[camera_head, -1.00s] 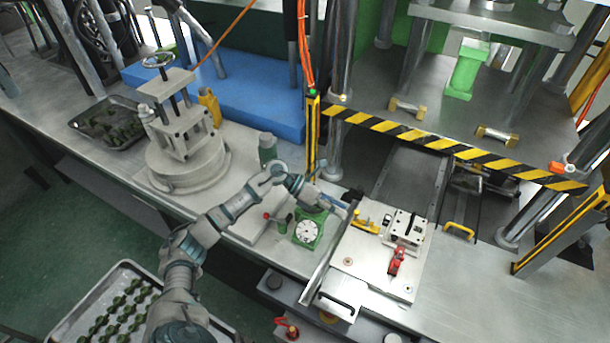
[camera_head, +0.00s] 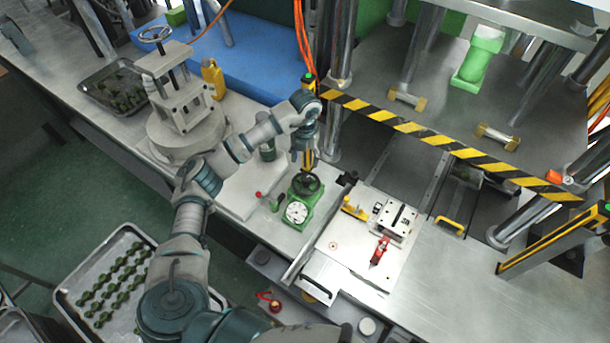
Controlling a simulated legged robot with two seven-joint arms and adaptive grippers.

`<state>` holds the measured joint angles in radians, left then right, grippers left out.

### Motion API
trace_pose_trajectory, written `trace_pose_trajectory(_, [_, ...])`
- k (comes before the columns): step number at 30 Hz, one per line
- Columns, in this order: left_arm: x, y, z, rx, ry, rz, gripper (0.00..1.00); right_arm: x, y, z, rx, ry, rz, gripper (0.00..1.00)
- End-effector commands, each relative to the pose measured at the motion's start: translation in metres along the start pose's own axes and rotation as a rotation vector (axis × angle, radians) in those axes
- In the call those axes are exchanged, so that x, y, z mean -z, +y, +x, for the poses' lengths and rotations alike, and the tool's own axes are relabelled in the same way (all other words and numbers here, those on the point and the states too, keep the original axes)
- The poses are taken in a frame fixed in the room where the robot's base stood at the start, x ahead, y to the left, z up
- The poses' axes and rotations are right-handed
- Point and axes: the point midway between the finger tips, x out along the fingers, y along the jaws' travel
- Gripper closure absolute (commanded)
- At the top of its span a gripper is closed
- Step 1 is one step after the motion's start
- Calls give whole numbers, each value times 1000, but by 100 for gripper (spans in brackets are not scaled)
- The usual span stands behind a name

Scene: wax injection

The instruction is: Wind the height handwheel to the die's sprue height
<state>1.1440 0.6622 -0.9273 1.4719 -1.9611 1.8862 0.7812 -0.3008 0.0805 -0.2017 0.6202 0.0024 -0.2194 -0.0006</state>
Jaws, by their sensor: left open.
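A small dark handwheel (camera_head: 308,184) sits on top of a green unit with a round white dial (camera_head: 297,212), on the bench in the middle of the view. My left gripper (camera_head: 307,170) points down just above this wheel and is open. I cannot tell whether its fingertips touch the rim. The dial's reading is too small to make out. A pale metal block (camera_head: 396,222), perhaps the die, sits on the flat plate (camera_head: 345,262) to the right of the green unit. My right gripper is not in view.
A clamp press with another handwheel (camera_head: 155,34) stands at the left. A yellow-black striped bar (camera_head: 430,140) crosses at the right behind the plate. A red-knobbed lever (camera_head: 262,194) stands left of the dial. A tray of green pieces (camera_head: 112,262) is at the lower left.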

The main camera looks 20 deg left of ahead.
Motion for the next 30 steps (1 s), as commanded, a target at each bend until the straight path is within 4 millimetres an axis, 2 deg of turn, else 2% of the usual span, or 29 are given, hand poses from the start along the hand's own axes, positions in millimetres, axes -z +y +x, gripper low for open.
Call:
trace_pose_trajectory(6, [2,0,51,2,2,1,41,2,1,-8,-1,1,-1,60])
trace_pose_trajectory(12, [1,-1,86,4,-2,1,41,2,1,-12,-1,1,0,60])
trace_pose_trajectory(18, [0,0,103,4,-2,3,41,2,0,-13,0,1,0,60])
trace_pose_trajectory(26, [0,-1,104,3,-4,3,41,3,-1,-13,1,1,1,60])
trace_pose_trajectory(27, [0,-1,104,3,-4,3,44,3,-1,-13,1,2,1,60])
trace_pose_trajectory(30, [0,-1,104,3,-4,3,69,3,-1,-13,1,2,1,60])
